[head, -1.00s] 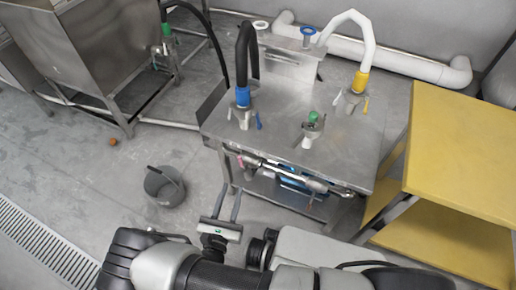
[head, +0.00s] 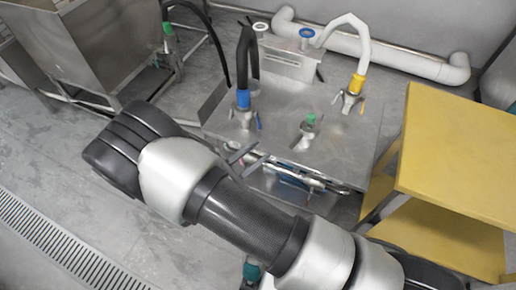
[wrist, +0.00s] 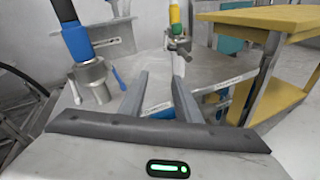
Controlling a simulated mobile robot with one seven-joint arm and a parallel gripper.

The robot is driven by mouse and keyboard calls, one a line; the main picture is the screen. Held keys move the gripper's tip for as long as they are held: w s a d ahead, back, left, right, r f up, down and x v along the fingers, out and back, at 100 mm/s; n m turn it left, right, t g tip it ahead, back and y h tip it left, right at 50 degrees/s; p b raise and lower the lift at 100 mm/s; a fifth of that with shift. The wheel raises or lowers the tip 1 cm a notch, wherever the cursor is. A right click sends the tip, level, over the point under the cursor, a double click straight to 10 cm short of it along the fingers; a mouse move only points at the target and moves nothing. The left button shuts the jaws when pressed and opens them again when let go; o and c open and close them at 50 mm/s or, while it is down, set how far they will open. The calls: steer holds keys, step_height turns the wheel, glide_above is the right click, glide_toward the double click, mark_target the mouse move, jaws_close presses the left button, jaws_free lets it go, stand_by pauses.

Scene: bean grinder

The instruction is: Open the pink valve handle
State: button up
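My gripper (head: 262,150) is open, at the front-left edge of the steel table (head: 345,140). In the wrist view its two fingers (wrist: 160,78) are apart, with nothing held between them. I cannot make out the pink valve handle now in either view. In the earlier head view a small pink handle shows on the pipe under the table's front-left edge. My arm and gripper now cover that area in the head view. The front pipe (head: 325,183) still shows to the right of my gripper.
A blue-collared valve (head: 242,102) with a black hose stands on the table; it is at left in the wrist view (wrist: 77,42). A green-topped valve (head: 309,124) and a yellow-collared white hose (head: 356,84) stand right of it. A yellow shelf (head: 455,150) stands at right.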

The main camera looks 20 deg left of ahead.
steer(key=shift+w+d+r+m, duration=0.2)
steer(key=shift+d+r+m, duration=0.1)
steer(key=shift+r, duration=0.15)
